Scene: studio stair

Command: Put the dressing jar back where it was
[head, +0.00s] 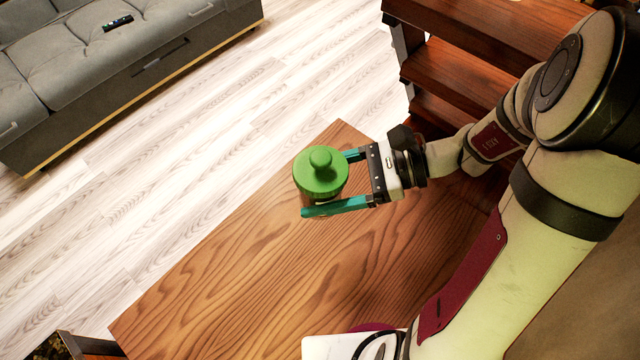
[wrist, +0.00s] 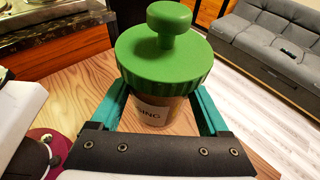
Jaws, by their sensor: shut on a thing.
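The dressing jar (head: 321,172) has a green lid with a round knob. In the wrist view the jar (wrist: 163,52) shows a brownish body below the lid, with a pale label ending in "ING". My gripper (head: 335,183) is shut on the jar, with one teal finger on each side of its body under the lid. The jar looks upright, over the far part of the wooden table (head: 230,275). I cannot tell whether its base touches the table, because the lid and fingers hide it.
The tabletop left and front of the jar is bare. Wooden stairs (head: 455,75) rise behind my arm. A grey sofa (head: 130,60) with a dark remote (head: 118,23) stands across the pale floor. A dark counter (wrist: 50,25) shows at upper left in the wrist view.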

